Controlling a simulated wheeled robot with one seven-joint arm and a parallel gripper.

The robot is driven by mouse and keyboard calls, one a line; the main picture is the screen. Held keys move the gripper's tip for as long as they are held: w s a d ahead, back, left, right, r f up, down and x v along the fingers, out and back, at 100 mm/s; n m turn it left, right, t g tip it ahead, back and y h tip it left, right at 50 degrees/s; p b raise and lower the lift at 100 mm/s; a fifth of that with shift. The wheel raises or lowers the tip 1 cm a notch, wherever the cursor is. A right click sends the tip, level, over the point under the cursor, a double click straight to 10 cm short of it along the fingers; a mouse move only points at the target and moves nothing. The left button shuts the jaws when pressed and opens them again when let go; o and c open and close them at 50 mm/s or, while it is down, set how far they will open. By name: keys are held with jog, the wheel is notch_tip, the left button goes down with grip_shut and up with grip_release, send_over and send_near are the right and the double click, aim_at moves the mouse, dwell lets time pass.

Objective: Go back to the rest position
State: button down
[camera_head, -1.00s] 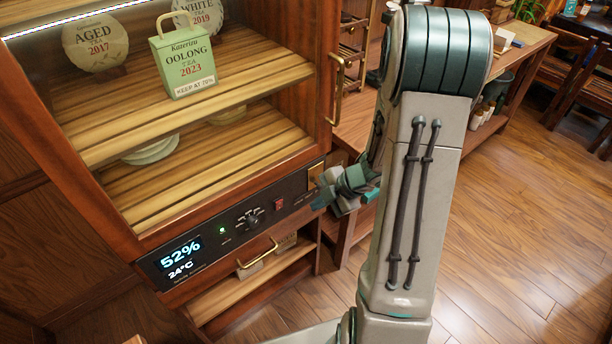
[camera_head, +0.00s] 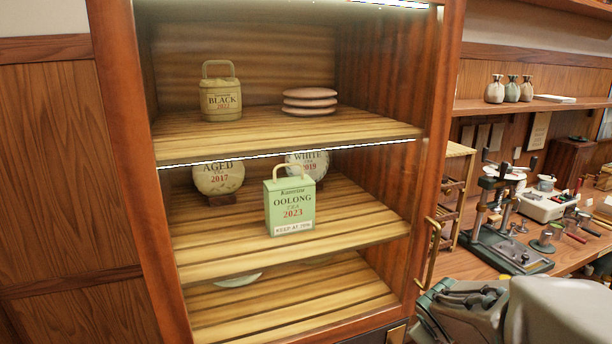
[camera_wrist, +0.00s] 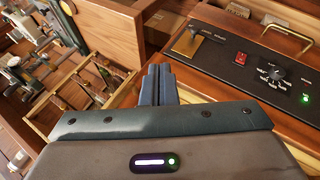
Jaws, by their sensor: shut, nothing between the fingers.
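My gripper (camera_wrist: 158,84) shows in the wrist view with its two fingers together and nothing between them. It is in front of the wooden cabinet, left of the dark control panel (camera_wrist: 258,62) with its red switch (camera_wrist: 240,58), knob and green light. I cannot tell how far the fingertips are from the wood.
The cabinet shelves (camera_head: 290,145) hold a green oolong box (camera_head: 290,207), a black tea tin (camera_head: 221,100) and round tea cakes. A brass handle (camera_head: 433,255) sticks out at the cabinet's right. A workbench with a metal press (camera_head: 505,225) stands at right.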

jog(key=s+a+r+m+g+y, duration=0.1)
jog(key=s+a+m+g, duration=0.1)
jog(key=s+a, duration=0.3)
jog(key=s+a+r+m+g+y, duration=0.1)
jog(key=s+a+m, duration=0.3)
jog(key=s, duration=0.5)
jog(key=shift+s+a+r+g+y, duration=0.2)
jog(key=shift+a+r+g+y, duration=0.15)
jog(key=shift+a+y, duration=0.45)
